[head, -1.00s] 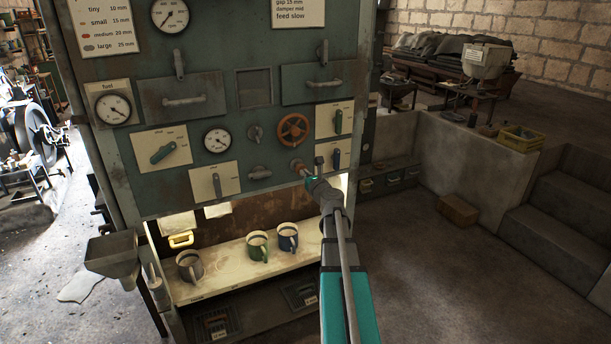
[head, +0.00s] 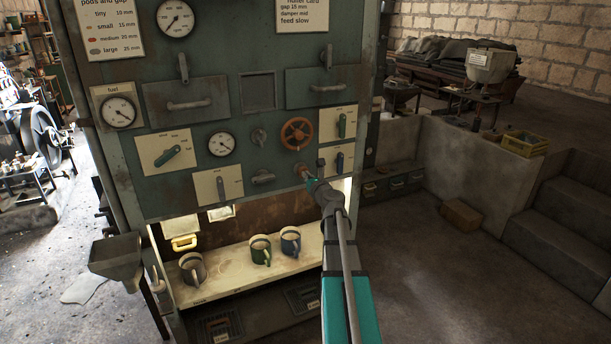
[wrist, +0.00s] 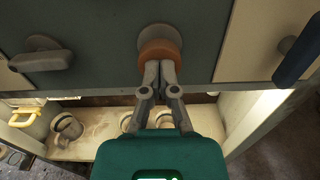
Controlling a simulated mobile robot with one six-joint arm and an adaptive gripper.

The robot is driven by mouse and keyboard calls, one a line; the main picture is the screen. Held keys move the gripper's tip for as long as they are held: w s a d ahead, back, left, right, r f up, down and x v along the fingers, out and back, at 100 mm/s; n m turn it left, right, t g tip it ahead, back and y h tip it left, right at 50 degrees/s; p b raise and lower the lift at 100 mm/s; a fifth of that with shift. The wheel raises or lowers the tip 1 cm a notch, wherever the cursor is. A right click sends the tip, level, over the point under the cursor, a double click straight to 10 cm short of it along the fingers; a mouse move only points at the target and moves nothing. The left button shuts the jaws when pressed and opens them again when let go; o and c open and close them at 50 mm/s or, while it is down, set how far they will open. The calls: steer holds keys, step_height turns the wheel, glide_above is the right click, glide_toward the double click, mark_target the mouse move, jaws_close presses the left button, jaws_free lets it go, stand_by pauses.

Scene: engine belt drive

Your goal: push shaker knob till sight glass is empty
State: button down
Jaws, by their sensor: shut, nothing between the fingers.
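The shaker knob (wrist: 160,53) is a round orange-brown knob on a grey collar, low on the green panel. It also shows in the head view (head: 300,169), partly behind my gripper. My gripper (wrist: 159,68) is shut and empty, its fingertips against or just in front of the knob's face; I cannot tell whether they press it. In the head view my gripper (head: 307,179) reaches up to the knob from below. A recessed square window (head: 258,91) between two drawer-like flaps looks like the sight glass. It looks dark grey, and I cannot make out any contents.
An orange handwheel (head: 297,133) and a blue lever (head: 339,162) are close to the knob. Below, a lit shelf (head: 222,279) holds a grey mug (head: 192,268), a green mug (head: 260,250) and a blue mug (head: 290,241). Open floor lies to the right.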

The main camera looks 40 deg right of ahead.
steer(key=v, duration=1.1)
